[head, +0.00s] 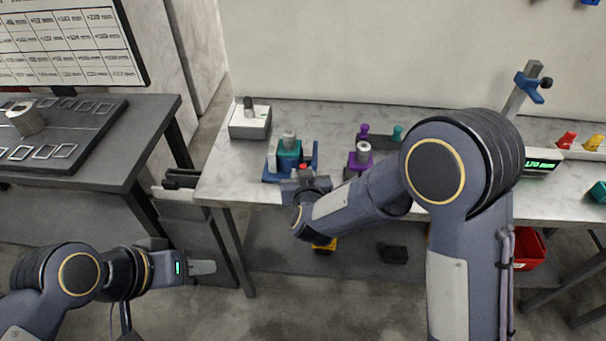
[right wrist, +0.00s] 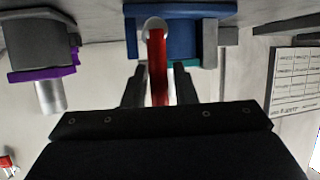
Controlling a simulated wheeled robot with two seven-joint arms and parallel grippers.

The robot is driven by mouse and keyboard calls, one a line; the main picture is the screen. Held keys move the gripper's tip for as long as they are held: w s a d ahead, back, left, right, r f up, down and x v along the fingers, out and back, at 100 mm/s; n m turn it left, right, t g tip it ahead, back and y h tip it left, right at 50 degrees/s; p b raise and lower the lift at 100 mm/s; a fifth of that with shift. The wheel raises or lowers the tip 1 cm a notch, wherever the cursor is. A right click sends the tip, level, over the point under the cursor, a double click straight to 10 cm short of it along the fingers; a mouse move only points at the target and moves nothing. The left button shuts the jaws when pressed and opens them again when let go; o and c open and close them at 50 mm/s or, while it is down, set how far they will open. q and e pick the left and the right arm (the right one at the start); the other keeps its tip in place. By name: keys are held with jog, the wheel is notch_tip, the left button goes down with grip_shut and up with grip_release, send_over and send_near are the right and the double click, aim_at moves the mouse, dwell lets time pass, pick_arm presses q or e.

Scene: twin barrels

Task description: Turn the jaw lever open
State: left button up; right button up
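The jaw lever is a red bar (right wrist: 158,65) with a round light grey pivot, on a blue fixture (right wrist: 190,38) in the right wrist view. In the head view the blue fixture (head: 270,176) sits near the bench's front edge and holds a teal block (head: 289,152) with a grey cylinder on top. Only a bit of red lever (head: 303,166) shows there. My right gripper (right wrist: 160,88) is open with the lever between its fingers and a gap on each side. My left gripper (head: 203,267) is low at the left, away from the bench; its finger gap is hidden.
A purple fixture (head: 354,163) with a grey cylinder stands just right of the blue one. A white box (head: 250,123) with a dark knob is at the back left. A dark desk (head: 110,150) stands at the left. My right arm hides the bench's middle.

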jog(key=shift+s, duration=0.1)
jog(key=v, duration=0.7)
jog(key=shift+s+r+b, duration=0.2)
jog(key=shift+s+b, duration=0.1)
jog(key=shift+d, duration=0.1)
